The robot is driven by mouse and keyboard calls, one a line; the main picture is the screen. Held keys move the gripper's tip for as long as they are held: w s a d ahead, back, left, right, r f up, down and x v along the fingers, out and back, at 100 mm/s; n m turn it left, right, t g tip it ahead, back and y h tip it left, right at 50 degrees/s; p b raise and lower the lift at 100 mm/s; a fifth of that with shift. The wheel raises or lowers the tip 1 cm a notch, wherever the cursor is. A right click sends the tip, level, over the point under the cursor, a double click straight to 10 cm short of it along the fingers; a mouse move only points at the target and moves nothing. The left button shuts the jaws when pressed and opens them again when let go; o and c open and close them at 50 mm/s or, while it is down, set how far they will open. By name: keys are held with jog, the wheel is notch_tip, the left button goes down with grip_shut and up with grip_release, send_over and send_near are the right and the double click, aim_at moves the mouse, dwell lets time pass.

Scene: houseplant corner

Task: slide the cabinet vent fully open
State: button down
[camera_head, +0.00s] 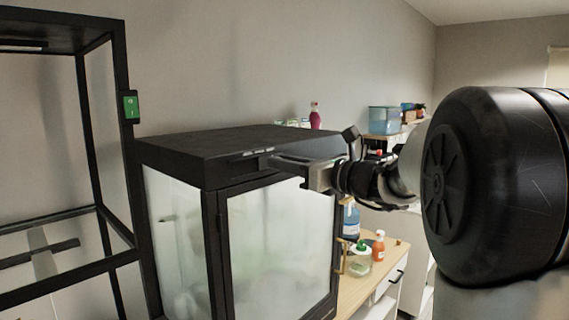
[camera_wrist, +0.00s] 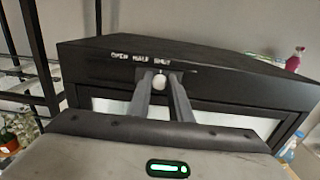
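The black cabinet (camera_head: 230,145) has frosted glass doors and a dark top band. On the band, the wrist view shows white labels reading OPEN, HALF and SHUT (camera_wrist: 163,62) above a thin slot (camera_wrist: 192,72). The vent's pale round knob (camera_wrist: 159,82) sits below the SHUT label. My gripper (camera_wrist: 160,76) is at the band with one finger on each side of the knob. The fingers look apart with a small gap around the knob, and I see no clear contact. In the head view my gripper (camera_head: 285,160) reaches the band from the right, and the knob is hidden.
A black open rack (camera_head: 122,80) with a green switch box (camera_head: 131,107) stands at left. A wooden bench (camera_head: 365,285) at right holds a blue bottle (camera_head: 350,220), an orange bottle (camera_head: 379,246) and a green-capped bottle (camera_head: 359,262). A wall shelf with a blue bin (camera_head: 384,120) is behind.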

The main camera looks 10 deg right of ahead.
jog(key=s+a+b, duration=0.1)
jog(key=a, duration=0.1)
jog(key=s+a+b, duration=0.1)
jog(key=s+a, duration=0.2)
jog(key=a, duration=0.1)
jog(key=shift+s+b, duration=0.15)
jog(key=shift+b, duration=0.25)
jog(key=c, duration=1.6)
grip_release()
jog(key=shift+s+a, duration=0.1)
jog(key=shift+a, duration=0.05)
jog(key=shift+c, duration=0.2)
